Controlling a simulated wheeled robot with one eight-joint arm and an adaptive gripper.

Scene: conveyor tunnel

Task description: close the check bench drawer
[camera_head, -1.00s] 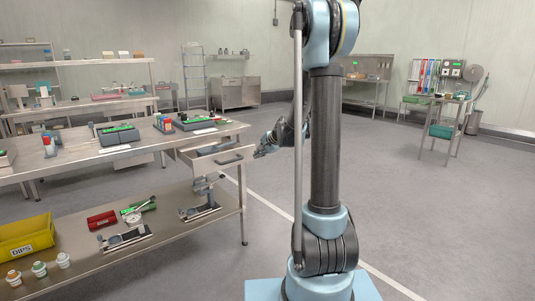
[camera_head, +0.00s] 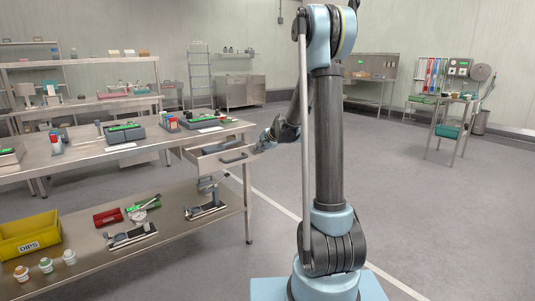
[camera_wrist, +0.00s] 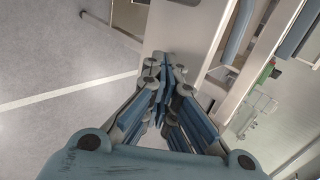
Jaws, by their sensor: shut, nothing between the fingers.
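The check bench (camera_head: 85,160) is a steel table at the left in the head view. My gripper (camera_head: 262,143) is just beyond the drawer's front right corner. In the wrist view my gripper (camera_wrist: 164,68) is shut and empty, its fingertips over a pale metal panel (camera_wrist: 183,32) that looks like the drawer front. I cannot tell whether they touch it.
The lower shelf (camera_head: 170,220) holds a yellow bin (camera_head: 30,235), jars and small tools. The floor right of the bench is clear, with a white line. Another small table (camera_head: 455,115) stands far right.

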